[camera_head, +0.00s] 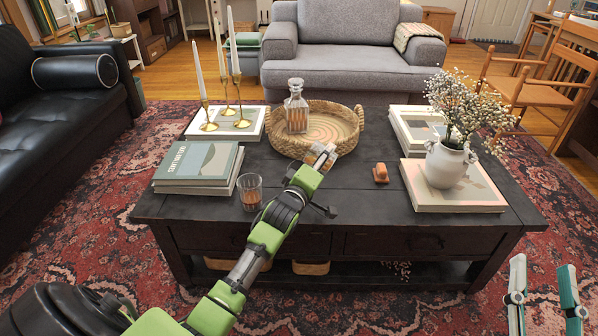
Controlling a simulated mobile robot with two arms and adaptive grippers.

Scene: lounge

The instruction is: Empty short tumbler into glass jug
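A short clear tumbler (250,192) stands upright on the dark table, left of my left forearm, with something brownish in its lower part. A clear glass vessel with a stopper-like top (296,108), the only jug-like glass I see, stands upright in the woven tray (352,139). My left gripper (322,156) reaches over the tray's front edge; a small pale, glassy shape shows at its tip, and whether the fingers hold it is unclear. My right gripper (542,264) is open and empty at the lower right, in front of the table.
The table (345,205) also bears books (198,163) at left, brass candlesticks (238,118), a small brown object (380,173), and a white flower vase (446,165) on books at right. Bare tabletop shows in the front middle. A grey sofa (345,45) stands behind.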

